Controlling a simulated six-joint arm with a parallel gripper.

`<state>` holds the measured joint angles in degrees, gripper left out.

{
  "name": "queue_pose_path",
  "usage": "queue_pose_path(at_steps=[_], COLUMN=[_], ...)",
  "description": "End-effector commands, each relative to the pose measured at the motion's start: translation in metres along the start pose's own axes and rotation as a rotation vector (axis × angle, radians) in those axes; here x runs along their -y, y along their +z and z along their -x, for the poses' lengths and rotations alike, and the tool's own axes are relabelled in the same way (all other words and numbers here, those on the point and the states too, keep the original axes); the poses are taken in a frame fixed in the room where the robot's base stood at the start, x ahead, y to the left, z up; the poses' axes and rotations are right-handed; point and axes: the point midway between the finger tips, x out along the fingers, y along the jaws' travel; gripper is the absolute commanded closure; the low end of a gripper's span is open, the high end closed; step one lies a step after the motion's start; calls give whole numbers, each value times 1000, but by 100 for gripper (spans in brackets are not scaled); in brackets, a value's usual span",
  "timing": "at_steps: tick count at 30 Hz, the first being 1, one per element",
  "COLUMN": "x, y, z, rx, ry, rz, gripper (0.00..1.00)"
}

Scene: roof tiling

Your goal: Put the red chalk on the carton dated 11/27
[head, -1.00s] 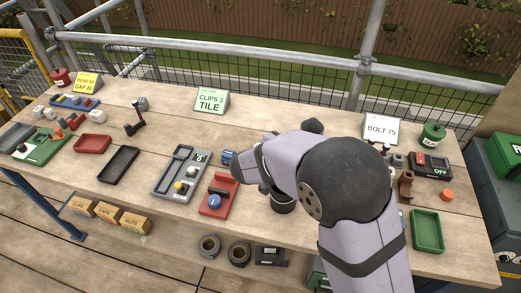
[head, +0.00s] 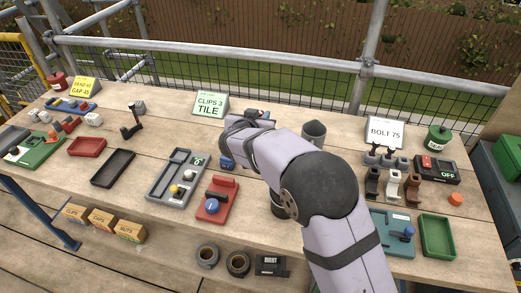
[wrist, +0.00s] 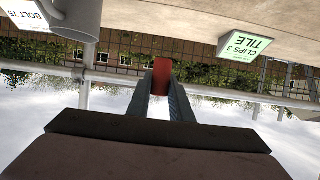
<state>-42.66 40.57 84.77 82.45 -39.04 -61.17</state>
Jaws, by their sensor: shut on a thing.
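My gripper (wrist: 161,92) is shut on a red block-like piece, which looks like the red chalk (wrist: 161,72), held between its fingertips in the wrist view. It is held up in the air, with the fence and sky behind it. In the head view my arm reaches over the middle of the table, and the wrist hides much of the gripper. Several small orange cartons, among them one marked CLIPS (head: 75,213), one marked CAPS (head: 101,221) and one marked NUTS (head: 130,229), stand below the table's front edge at the left. I cannot read any date on them.
A green CLIPS 3 TILE sign (head: 210,105) and a white BOLT 75 sign (head: 386,132) stand at the back. A grey cup (head: 313,134) stands right of my wrist. Red (head: 87,147), black (head: 113,168) and green (head: 437,237) trays lie on the table.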

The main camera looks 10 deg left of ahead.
Motion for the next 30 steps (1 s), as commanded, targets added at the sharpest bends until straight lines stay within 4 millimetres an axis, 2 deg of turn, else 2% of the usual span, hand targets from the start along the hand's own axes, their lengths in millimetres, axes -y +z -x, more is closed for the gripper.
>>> queue_pose_path(at_steps=[5, 16, 26, 30], x=[0, -1, 0, -1], y=[6, 53, 64, 79], z=[-2, -21, -26, -32], rx=[1, 2, 1, 3], ry=[1, 2, 2, 2], rz=[0, 1, 0, 2], gripper=[100, 100, 100, 100])
